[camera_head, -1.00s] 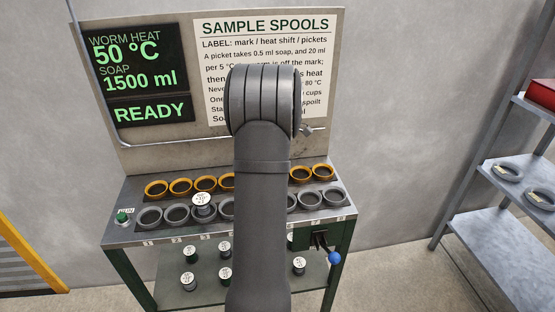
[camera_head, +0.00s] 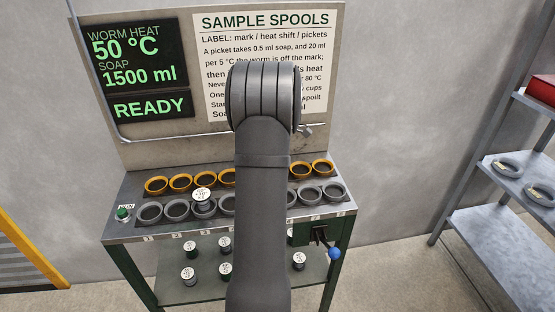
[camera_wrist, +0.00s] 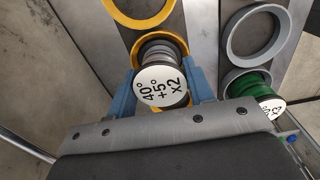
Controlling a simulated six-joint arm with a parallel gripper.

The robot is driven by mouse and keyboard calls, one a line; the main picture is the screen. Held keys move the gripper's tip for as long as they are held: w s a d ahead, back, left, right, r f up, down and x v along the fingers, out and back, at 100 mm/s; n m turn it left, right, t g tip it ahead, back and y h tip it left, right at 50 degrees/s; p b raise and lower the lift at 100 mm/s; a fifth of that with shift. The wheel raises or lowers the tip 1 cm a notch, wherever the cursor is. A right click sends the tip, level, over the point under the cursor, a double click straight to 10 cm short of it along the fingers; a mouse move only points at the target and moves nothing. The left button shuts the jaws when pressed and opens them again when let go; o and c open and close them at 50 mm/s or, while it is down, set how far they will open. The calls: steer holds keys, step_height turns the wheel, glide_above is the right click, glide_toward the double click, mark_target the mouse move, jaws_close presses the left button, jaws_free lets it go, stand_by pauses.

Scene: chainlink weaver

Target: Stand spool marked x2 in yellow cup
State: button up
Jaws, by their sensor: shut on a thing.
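The spool marked x2 (camera_wrist: 162,86) has a white top label reading 40°, +5°, x2 and a grey body. In the wrist view my gripper (camera_wrist: 165,90) has its blue fingers on both sides of this spool, shut on it. The yellow cup (camera_wrist: 146,43) shows around and behind the spool's far end. The spool is lined up with this cup; I cannot tell whether its base rests on the bottom. In the head view my arm hides the gripper, this spool and its cup.
A green spool marked x3 (camera_wrist: 268,108) stands in a grey cup close to the right finger. An empty yellow cup (camera_wrist: 140,22) and grey cup (camera_wrist: 226,34) lie beyond. Another spool (camera_head: 202,194) stands in the grey row. Several spools (camera_head: 188,274) are on the shelf below.

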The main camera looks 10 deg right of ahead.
steer(key=shift+f, duration=0.15)
steer(key=o, duration=1.2)
steer(key=shift+c, duration=0.2)
steer(key=shift+r, duration=4.05)
